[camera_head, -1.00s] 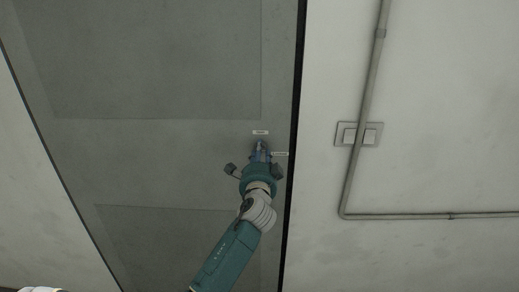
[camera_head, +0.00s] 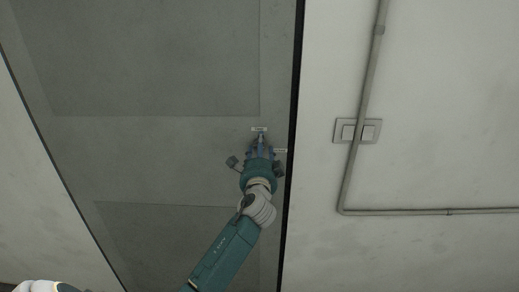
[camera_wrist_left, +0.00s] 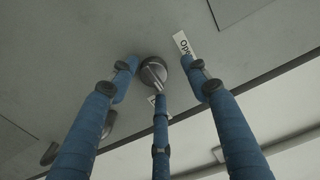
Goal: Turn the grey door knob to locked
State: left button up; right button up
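The grey door knob (camera_wrist_left: 153,73) is a small round metal knob on the grey door (camera_head: 160,150). In the left wrist view it sits between the fingertips of my left gripper (camera_head: 261,143). The blue fingers are spread to its left, right and below, with gaps showing at the left and right. Whether the lower finger touches it I cannot tell. In the head view the gripper hides the knob. A white label (camera_wrist_left: 183,44) is right of the knob; its lettering is only partly legible. My right gripper is not in view.
A dark door edge (camera_head: 296,130) runs just right of the gripper. Beyond it, the wall carries a double switch (camera_head: 348,132) and a grey conduit (camera_head: 366,90). The door's left side is clear.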

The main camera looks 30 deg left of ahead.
pick_arm(q)
jog(key=v, duration=1.2)
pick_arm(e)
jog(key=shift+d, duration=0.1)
